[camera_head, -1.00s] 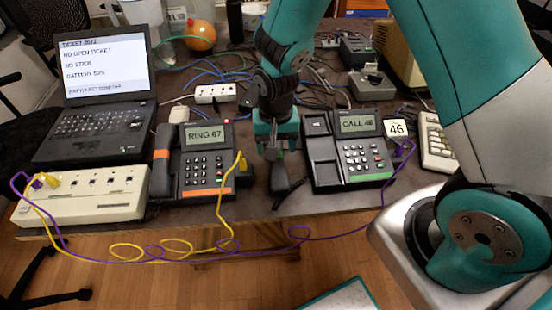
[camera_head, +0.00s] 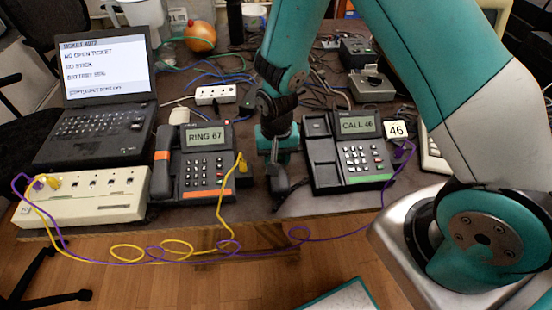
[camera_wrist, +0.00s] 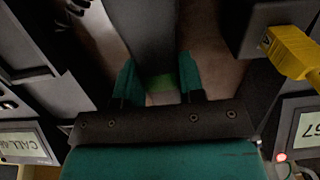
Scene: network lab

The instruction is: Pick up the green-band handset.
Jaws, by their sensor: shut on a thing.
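The green-band handset (camera_head: 280,183) is black and sits between the two desk phones, partly hidden in the head view by my gripper (camera_head: 277,155). In the wrist view my gripper (camera_wrist: 157,85) has its two teal fingers on either side of the handset (camera_wrist: 145,35), at its green band. The gripper is shut on the handset. I cannot tell whether the handset still touches the desk. The phone with the green stripe (camera_head: 350,150) reads CALL 46 and has an empty cradle on its left side.
The orange-striped phone (camera_head: 205,165), reading RING 67, stands close on the left with its own handset. A yellow cable (camera_head: 222,205) plugs in at its right side. A purple cable (camera_head: 345,235) hangs past the desk's front edge. A laptop (camera_head: 95,110) and cream box (camera_head: 85,200) stand farther left.

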